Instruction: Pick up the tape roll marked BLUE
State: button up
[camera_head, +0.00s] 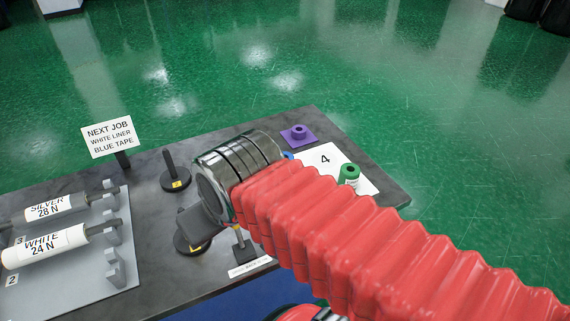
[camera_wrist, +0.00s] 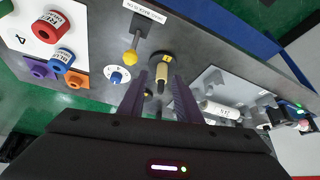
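In the wrist view, a blue roll (camera_wrist: 63,58) with a white label stands by the edge of the white mat at left; its lettering is too small to read. A blue patch (camera_head: 288,155) shows behind my arm in the head view. The blue rolls lie left of the fingers. My red arm hides much of the table's right side.
A green roll (camera_head: 349,173) is on the mat marked 4 (camera_head: 315,158). A sign (camera_head: 109,136) stands behind.

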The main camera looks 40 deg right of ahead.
jog(key=shift+o, duration=0.2)
